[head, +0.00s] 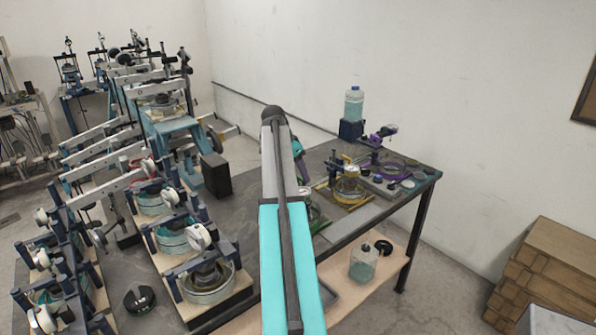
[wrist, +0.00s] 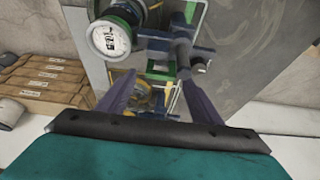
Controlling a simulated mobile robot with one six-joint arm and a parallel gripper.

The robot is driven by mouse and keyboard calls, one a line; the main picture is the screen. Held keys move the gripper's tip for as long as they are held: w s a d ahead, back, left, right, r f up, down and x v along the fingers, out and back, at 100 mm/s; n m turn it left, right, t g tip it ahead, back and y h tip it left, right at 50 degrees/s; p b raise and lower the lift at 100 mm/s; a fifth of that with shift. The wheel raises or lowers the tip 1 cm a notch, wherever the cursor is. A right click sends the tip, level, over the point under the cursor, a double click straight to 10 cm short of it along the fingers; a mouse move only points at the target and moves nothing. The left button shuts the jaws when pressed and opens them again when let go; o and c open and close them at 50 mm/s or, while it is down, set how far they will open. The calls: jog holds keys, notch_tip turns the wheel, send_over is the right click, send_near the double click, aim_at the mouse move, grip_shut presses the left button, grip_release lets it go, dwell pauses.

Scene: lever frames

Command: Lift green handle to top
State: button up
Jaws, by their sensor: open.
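In the wrist view, my gripper (wrist: 158,76) is open, with its two dark purple fingers apart and nothing held between them. A green bar (wrist: 161,69) shows just beyond and between the fingertips, below a dark blue clamp-like fitting (wrist: 172,44). I cannot tell whether this bar is the green handle or whether a finger touches it. A white-faced dial gauge (wrist: 110,38) is beside the left finger. In the head view, my own arm hides most of the gripper and the device in front of it.
A long grey table (head: 385,207) carries several test devices, including one with a yellow ring (head: 349,190). A black block (head: 216,174) stands left of my arm. A bottle (head: 354,104) stands at the back. Wooden boxes (head: 540,265) are on the floor at right.

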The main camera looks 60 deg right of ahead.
jog(key=shift+d+f, duration=0.1)
jog(key=shift+f, duration=0.25)
grip_shut()
jog(key=shift+d+r+p, duration=0.15)
jog(key=shift+r+p, duration=0.4)
jog(key=shift+r, duration=2.05)
jog(key=shift+c, duration=0.9)
grip_release()
jog(key=shift+o, duration=0.9)
jog(key=shift+s+r, duration=0.1)
